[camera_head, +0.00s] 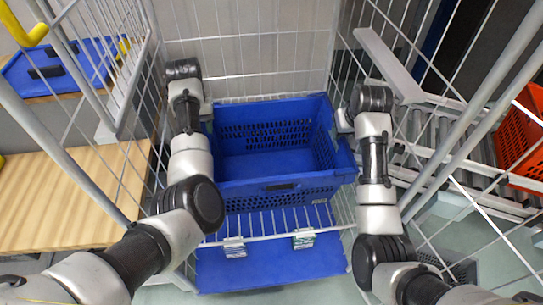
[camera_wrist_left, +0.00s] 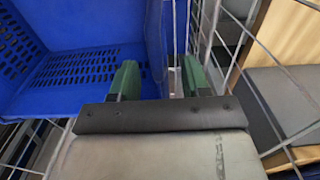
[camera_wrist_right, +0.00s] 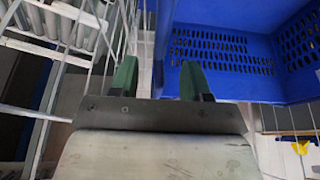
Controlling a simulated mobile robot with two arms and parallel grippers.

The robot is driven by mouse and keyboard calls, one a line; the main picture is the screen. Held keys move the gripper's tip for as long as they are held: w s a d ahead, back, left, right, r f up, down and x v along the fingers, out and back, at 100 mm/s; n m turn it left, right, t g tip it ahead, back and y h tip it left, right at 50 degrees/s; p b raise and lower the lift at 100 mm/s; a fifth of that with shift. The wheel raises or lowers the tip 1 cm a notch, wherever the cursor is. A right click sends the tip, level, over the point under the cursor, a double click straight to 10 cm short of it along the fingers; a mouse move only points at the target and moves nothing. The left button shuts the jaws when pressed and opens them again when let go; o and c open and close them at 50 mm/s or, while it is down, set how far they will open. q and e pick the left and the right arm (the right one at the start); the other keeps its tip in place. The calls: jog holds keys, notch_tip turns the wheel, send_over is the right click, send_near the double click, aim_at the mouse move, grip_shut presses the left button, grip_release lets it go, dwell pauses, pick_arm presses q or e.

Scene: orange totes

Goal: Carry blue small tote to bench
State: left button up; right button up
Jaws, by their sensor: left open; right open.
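The blue small tote (camera_head: 290,182) is empty and sits inside a wire cage cart, between my two arms in the head view. My left gripper (camera_wrist_left: 158,80) is open at one side of the tote; in the left wrist view its green fingers stand on either side of the tote's blue wall (camera_wrist_left: 153,40). My right gripper (camera_wrist_right: 158,78) is open at the opposite side; in the right wrist view the tote's wall (camera_wrist_right: 164,35) runs between its green fingers. I cannot tell whether any finger touches the wall. In the head view both grippers are mostly hidden. The wooden bench (camera_head: 70,195) stands at the left.
The cage cart's wire wall (camera_head: 245,50) and side bars close in around the tote and arms. A blue panel (camera_head: 270,262) lies below it. A roller conveyor (camera_head: 460,160) with an orange tote (camera_head: 525,140) is at right.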

pick_arm(q)
jog(key=shift+f, duration=1.85)
pick_arm(e)
jog(key=shift+x, duration=1.9)
pick_arm(q)
jog(key=shift+c, duration=0.3)
pick_arm(e)
jog(key=shift+c, duration=0.3)
pick_arm(q)
grip_shut()
pick_arm(e)
grip_shut()
pick_arm(q)
jog(key=shift+r, duration=0.1)
pick_arm(e)
jog(key=shift+r, duration=0.1)
